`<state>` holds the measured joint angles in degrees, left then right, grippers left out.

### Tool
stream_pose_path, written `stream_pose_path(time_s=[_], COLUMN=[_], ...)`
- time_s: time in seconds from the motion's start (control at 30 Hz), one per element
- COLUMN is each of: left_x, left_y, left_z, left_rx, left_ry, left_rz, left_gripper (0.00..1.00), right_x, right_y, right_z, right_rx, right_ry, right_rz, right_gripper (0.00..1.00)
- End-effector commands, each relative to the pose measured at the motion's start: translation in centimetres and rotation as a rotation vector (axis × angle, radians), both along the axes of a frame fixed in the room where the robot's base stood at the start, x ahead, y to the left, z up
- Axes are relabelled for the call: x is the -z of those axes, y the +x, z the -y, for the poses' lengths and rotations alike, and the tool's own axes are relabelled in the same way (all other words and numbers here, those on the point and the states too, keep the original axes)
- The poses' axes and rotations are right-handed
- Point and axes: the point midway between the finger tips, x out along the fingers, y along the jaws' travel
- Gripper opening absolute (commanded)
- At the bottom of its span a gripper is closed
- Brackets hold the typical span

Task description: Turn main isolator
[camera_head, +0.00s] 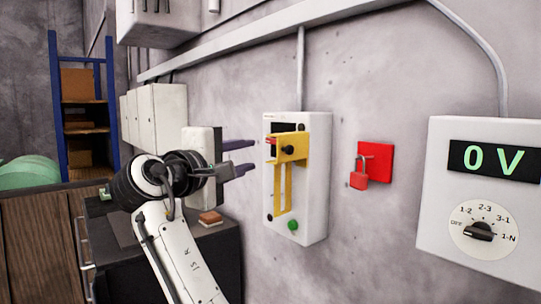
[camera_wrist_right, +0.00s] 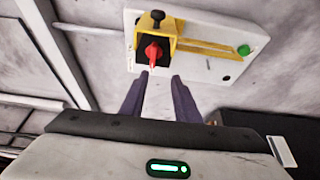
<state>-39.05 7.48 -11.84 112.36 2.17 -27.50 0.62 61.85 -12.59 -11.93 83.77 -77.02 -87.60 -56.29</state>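The main isolator is a red rotary handle (camera_wrist_right: 153,52) in a yellow bracket (camera_head: 291,148) on a white wall panel (camera_head: 317,190). In the head view the red handle (camera_head: 271,141) shows only as a small piece at the bracket's left edge. A black knob (camera_head: 288,150) sits on the bracket. My right gripper (camera_head: 252,156) is open and empty, its two purple fingers pointing at the panel just left of it. In the right wrist view the parted fingertips (camera_wrist_right: 161,75) are just below the red handle, apparently not touching it. My left gripper is not in view.
A red padlock (camera_head: 358,176) hangs on a red plate (camera_head: 380,154) right of the panel. A meter box (camera_head: 440,200) reads 0 V. A green button (camera_head: 293,225) is low on the panel. A dark cabinet (camera_head: 215,250) stands below, behind my arm.

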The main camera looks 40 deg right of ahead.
Motion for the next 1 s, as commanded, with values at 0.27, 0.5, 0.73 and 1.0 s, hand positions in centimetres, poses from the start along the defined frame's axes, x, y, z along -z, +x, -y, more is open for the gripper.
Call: stream_pose_path(time_s=[0.27,0.5,0.73,1.0], left_x=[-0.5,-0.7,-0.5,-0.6], left_y=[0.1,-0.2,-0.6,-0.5], left_z=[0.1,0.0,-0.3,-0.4], left_rx=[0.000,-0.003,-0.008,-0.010], left_ry=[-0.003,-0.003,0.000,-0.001], left_rz=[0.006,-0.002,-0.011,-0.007], left_gripper=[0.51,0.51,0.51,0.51], right_x=[-1.8,-1.8,-1.7,-1.6], right_y=[-0.1,2.0,3.4,3.7], right_z=[2.1,6.2,8.7,9.3], right_rx=[0.037,0.036,0.033,0.030], right_ry=[-0.009,-0.009,-0.008,-0.008], right_rz=[0.005,0.005,0.008,0.009], right_gripper=[0.29,0.29,0.29,0.29])
